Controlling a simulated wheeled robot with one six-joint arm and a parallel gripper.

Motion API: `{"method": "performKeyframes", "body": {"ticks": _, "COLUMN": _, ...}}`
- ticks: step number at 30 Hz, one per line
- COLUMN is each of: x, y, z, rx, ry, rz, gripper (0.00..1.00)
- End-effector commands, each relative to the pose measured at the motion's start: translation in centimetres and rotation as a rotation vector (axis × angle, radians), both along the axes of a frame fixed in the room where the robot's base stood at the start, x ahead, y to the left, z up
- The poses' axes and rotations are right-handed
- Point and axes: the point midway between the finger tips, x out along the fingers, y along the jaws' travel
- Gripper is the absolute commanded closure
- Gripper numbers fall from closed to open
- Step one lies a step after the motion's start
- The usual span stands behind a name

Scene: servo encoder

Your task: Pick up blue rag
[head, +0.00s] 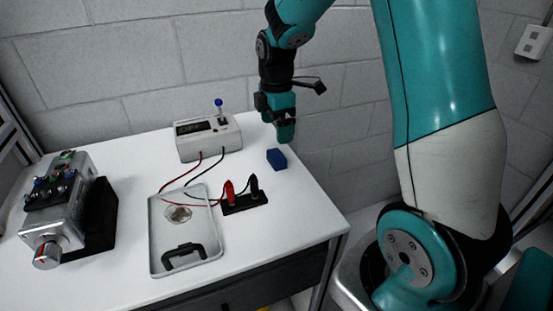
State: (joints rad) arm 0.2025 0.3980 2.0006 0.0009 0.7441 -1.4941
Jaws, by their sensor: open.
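The blue rag (276,159) is a small dark blue block-like piece lying on the white table near its right edge. My gripper (285,136) hangs above and slightly behind the rag, pointing down, and appears apart from it. The gap between the fingertips is hard to make out from this angle, but nothing shows between them.
A white meter box (208,136) with a blue-tipped lever stands left of the rag. Red and black probes sit in a black holder (245,203) in front. A grey tray (186,236) and a silver motor unit (58,215) stand further left. A block wall rises behind.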

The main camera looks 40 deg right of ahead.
Motion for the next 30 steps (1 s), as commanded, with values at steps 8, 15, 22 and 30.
{"method": "performKeyframes", "body": {"ticks": 8, "x": 0.0, "y": 0.1, "z": -3.7, "rx": 0.0, "ry": 0.001, "rz": 0.0, "gripper": 0.04}}
{"method": "performKeyframes", "body": {"ticks": 15, "x": -0.5, "y": 0.3, "z": -6.3, "rx": 0.001, "ry": 0.005, "rz": 0.0, "gripper": 0.04}}
{"method": "performKeyframes", "body": {"ticks": 22, "x": -0.5, "y": 0.3, "z": -8.9, "rx": 0.001, "ry": 0.0, "rz": 0.0, "gripper": 0.04}}
{"method": "performKeyframes", "body": {"ticks": 30, "x": -0.5, "y": 0.3, "z": -9.0, "rx": 0.001, "ry": -0.001, "rz": 0.0, "gripper": 0.13}}
